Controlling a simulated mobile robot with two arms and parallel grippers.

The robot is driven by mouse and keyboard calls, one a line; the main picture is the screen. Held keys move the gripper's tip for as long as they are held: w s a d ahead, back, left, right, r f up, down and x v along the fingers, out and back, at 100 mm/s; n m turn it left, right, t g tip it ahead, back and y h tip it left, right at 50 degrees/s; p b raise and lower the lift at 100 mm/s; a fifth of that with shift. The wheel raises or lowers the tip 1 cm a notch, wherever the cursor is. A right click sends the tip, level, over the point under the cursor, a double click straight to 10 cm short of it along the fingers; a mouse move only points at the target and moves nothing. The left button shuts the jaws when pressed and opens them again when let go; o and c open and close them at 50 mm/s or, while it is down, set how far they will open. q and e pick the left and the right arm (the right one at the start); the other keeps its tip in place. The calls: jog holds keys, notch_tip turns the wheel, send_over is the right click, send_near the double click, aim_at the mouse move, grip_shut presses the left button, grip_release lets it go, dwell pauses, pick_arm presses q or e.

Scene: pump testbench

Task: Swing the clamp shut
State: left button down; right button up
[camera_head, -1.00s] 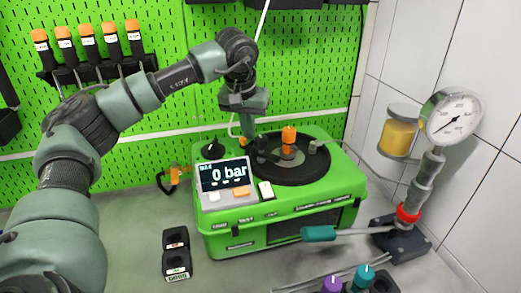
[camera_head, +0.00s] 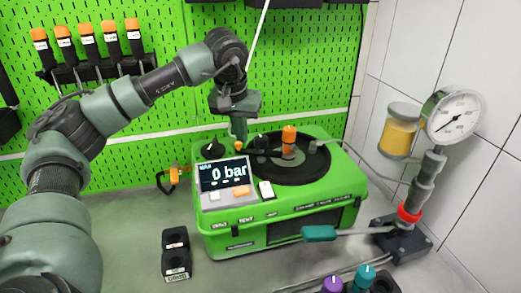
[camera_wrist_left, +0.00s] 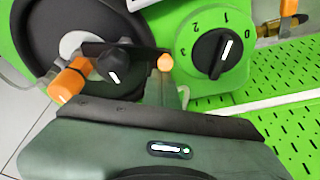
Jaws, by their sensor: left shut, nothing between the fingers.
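The clamp looks like a dark bar (camera_wrist_left: 135,50) with a black knob (camera_wrist_left: 111,66) and an orange tip (camera_wrist_left: 165,62), lying across the edge of the round black plate (camera_wrist_left: 40,45). In the head view the orange tip (camera_head: 238,146) is at the plate's left side, with the knob (camera_head: 262,141) just right of it. My left gripper (camera_head: 239,133) points down right at the tip, its fingers shut and empty; I cannot tell whether they touch it. In the left wrist view the fingers (camera_wrist_left: 165,88) end beside the tip. My right gripper is not in view.
An orange-capped post (camera_head: 289,136) stands on the plate. The green pump box (camera_head: 235,243) carries a display (camera_head: 224,173) reading 0 bar and a black dial (camera_head: 213,149). A gauge (camera_head: 451,115) stands at right. A teal-handled lever (camera_head: 319,233) crosses the box's front.

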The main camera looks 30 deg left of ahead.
pick_arm(q)
jog(key=shift+s, duration=0.5)
jog(key=shift+s+d, duration=0.3)
jog(key=shift+s, duration=0.15)
jog(key=shift+r, duration=0.1)
jog(key=shift+w+a+r+p, duration=0.2)
jog(key=shift+w+r+p, duration=0.05)
jog(key=shift+r+p, duration=0.25)
notch_tip(320, 180, up, 8)
jog(key=p, duration=0.6)
jog(key=shift+p, duration=0.35)
jog(key=shift+f, duration=0.15)
